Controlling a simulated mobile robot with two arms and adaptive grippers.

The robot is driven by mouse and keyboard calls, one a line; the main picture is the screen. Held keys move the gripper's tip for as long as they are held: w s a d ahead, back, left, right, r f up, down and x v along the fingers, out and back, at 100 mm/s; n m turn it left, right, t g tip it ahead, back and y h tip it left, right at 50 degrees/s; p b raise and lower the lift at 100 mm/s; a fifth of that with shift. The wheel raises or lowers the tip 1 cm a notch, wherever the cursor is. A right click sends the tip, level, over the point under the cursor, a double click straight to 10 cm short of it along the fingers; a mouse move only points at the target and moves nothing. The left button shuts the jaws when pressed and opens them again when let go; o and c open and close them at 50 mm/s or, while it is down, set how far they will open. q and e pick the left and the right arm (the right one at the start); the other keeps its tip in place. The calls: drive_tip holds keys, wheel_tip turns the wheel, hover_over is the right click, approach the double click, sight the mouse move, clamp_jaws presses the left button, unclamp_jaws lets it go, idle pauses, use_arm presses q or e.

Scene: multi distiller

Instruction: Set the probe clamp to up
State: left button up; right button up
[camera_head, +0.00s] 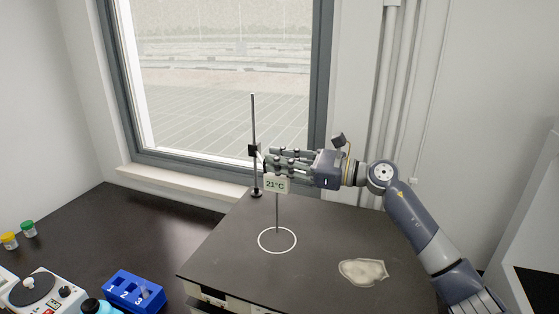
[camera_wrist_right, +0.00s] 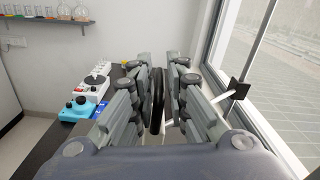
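The probe (camera_head: 275,184) has a pale display reading 21°C and a thin rod hanging down above a white ring on the dark bench top. The black probe clamp (camera_head: 253,151) sits partway up a vertical stand pole (camera_head: 253,120); it also shows in the right wrist view (camera_wrist_right: 239,88) with a light arm. My right gripper (camera_head: 273,162) is at the probe's top, just right of the pole. In the wrist view its fingers (camera_wrist_right: 160,88) close on both sides of the dark, edge-on probe head (camera_wrist_right: 157,105). My left gripper is out of view.
A pale, flat patch (camera_head: 363,271) lies on the raised bench top (camera_head: 225,258). Lower left are a blue rack (camera_head: 133,289), a white device (camera_head: 40,289) and capped jars (camera_head: 28,229). A window (camera_head: 225,80) stands behind the pole.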

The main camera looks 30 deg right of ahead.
clamp_jaws()
drive_tip(key=shift+r, duration=0.1)
wheel_tip(320, 180, up, 14)
drive_tip(key=p, duration=0.4)
drive_tip(key=shift+d, duration=0.15)
drive_tip(key=o, duration=0.5)
unclamp_jaws()
drive_tip(key=shift+p, duration=0.3)
drive_tip(key=shift+o, duration=0.8)
drive_tip(key=shift+w+d+f, duration=0.15)
drive_tip(key=shift+w+f, duration=0.05)
drive_tip(key=shift+s, duration=0.1)
